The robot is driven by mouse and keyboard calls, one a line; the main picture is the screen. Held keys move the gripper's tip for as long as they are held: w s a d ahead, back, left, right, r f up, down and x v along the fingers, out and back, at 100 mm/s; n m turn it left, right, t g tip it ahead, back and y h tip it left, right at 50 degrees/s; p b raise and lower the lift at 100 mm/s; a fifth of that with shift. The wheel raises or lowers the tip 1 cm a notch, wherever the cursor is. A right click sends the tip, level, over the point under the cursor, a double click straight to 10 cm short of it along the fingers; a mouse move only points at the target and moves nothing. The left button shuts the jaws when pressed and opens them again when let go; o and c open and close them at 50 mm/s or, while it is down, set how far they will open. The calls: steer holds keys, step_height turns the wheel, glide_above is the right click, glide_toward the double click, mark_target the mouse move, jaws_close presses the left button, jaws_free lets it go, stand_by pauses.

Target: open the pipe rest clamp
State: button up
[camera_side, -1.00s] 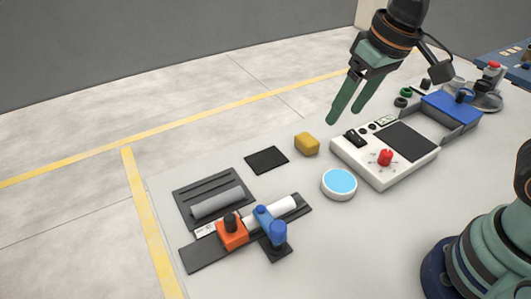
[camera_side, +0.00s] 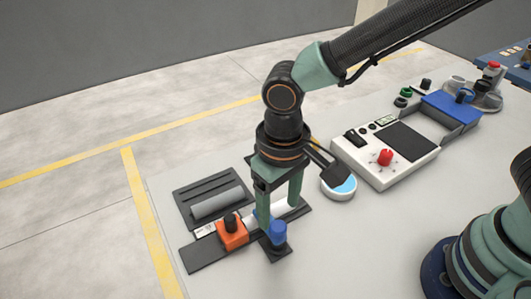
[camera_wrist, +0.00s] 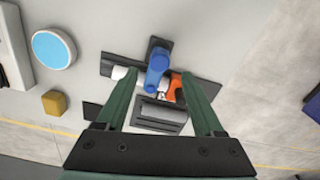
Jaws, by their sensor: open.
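The pipe rest is a dark base plate (camera_side: 205,254) with a blue clamp (camera_side: 278,232) across it. The clamp also shows in the wrist view (camera_wrist: 157,64), with its round blue knob. A white pipe (camera_side: 251,221) lies along the rest, partly hidden by my fingers; its end shows in the wrist view (camera_wrist: 121,73). An orange block (camera_side: 232,236) with a black knob sits left of the clamp. My gripper (camera_side: 278,213) is open, pointing down over the rest at the clamp. In the wrist view the clamp lies between the two fingers. Contact cannot be told.
A dark tray with a grey pipe (camera_side: 217,203) lies behind the rest. A round blue-topped disc (camera_wrist: 54,49) and a yellow block (camera_wrist: 54,103) are nearby. A white panel with a red knob (camera_side: 385,157) stands to the right. The table's front is clear.

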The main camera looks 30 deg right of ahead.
mark_target(278, 225)
step_height(278, 225, down, 6)
steer(key=shift+f, duration=0.15)
stand_by(0.3)
jaws_close()
stand_by(1.3)
